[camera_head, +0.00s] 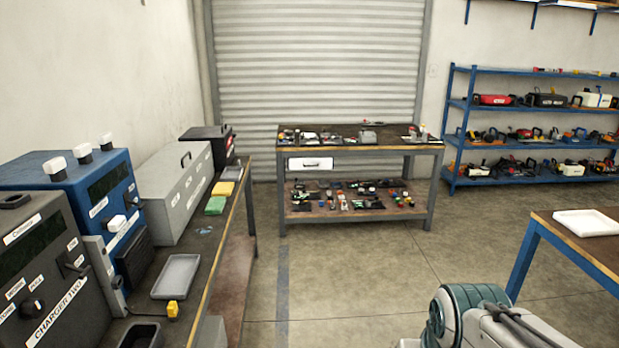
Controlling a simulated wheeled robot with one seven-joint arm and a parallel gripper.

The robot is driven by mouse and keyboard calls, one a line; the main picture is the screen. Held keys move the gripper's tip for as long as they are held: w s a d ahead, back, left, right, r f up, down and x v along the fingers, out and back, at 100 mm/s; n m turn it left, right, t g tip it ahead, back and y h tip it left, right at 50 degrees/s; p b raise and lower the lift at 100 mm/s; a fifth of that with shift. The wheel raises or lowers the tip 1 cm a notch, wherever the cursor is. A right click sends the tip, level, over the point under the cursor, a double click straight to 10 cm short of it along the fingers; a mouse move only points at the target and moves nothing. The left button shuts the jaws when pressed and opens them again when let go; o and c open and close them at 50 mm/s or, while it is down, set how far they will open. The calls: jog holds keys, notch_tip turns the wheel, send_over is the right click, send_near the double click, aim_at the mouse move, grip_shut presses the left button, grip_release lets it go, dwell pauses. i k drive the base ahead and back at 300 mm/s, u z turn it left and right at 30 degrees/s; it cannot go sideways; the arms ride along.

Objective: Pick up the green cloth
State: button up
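A green cloth (215,205) lies folded on the long bench at the left, close to the bench's right edge. A folded yellow cloth (223,188) lies just behind it. The grey case stands to the left of both. Part of my arm shows at the bottom right, well apart from the green cloth. My gripper is not visible in this view.
The bench (200,250) holds the grey case (178,190), a grey tray (176,276), a yellow item (173,309) and chargers. A tool table (362,148) stands at the back, blue shelves (540,138) at right. A white tray (586,223) sits on the right table. Middle floor is clear.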

aim_at(215, 206)
jog(key=z, duration=0.15)
jog(key=i, duration=1.6)
jog(key=u, duration=0.45)
jog(key=i, duration=1.5)
jog(key=u, duration=1.35)
jog(key=i, duration=0.9)
jog(key=u, duration=0.45)
